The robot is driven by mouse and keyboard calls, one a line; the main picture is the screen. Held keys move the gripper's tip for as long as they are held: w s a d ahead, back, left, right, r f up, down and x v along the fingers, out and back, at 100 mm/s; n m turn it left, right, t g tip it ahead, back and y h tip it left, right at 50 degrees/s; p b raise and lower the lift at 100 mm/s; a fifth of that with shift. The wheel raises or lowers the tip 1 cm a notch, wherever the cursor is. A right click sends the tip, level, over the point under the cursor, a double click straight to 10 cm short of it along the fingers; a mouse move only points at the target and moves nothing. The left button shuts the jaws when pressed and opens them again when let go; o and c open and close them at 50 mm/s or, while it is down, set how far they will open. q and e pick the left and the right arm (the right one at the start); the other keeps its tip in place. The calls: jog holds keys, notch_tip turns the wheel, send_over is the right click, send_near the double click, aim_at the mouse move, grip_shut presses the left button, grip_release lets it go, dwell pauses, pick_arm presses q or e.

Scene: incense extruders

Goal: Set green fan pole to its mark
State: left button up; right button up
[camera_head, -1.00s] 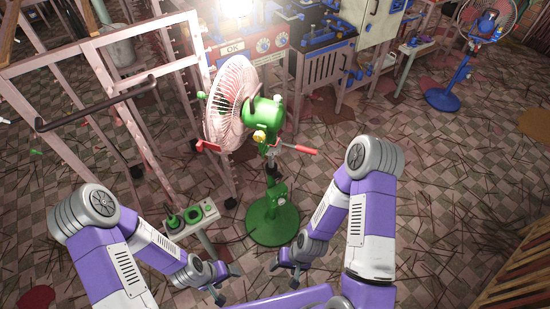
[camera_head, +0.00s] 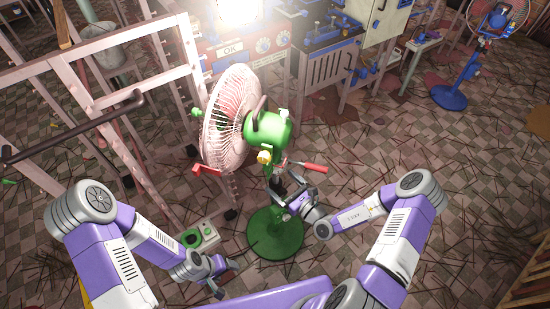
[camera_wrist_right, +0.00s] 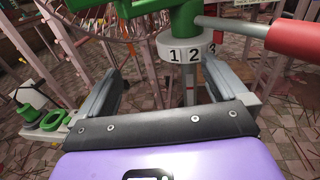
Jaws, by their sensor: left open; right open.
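The green fan (camera_head: 268,130) stands upright on its round green base (camera_head: 275,236), with a pinkish-white cage facing left. Its pole, partly hidden by my right gripper, has a red-handled lever (camera_head: 312,167) at mid-height. In the right wrist view a white collar (camera_wrist_right: 178,50) shows the numbers 1, 2 and 3, with a grey pole section (camera_wrist_right: 188,88) below it. My right gripper (camera_head: 293,198) is open at the pole, below the lever; its fingers (camera_wrist_right: 165,88) are apart, with the pole section showing between them. My left gripper (camera_head: 226,278) is open and empty, low and left of the base.
A small stand with green rings (camera_head: 198,236) is left of the base. A pink metal frame (camera_head: 100,75) fills the left side. Machines with an OK panel (camera_head: 235,47) stand behind. A blue fan (camera_head: 465,70) is far right. Tiled floor to the right is open.

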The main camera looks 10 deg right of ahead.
aim_at(279, 168)
jog(key=w, duration=0.2)
jog(key=w+m+h+b, duration=0.1)
jog(key=w, duration=0.1)
jog(key=w+t+h+b, duration=0.1)
jog(key=w, duration=0.2)
jog(key=shift+w+d+f+m, duration=0.1)
jog(key=shift+d+f+m, duration=0.05)
jog(key=shift+d+m, duration=0.15)
jog(key=shift+w+a, duration=0.25)
jog(key=shift+w, duration=0.4)
pick_arm(q)
notch_tip(279, 168, down, 2)
jog(key=shift+w+f, duration=0.15)
jog(key=shift+f, duration=0.05)
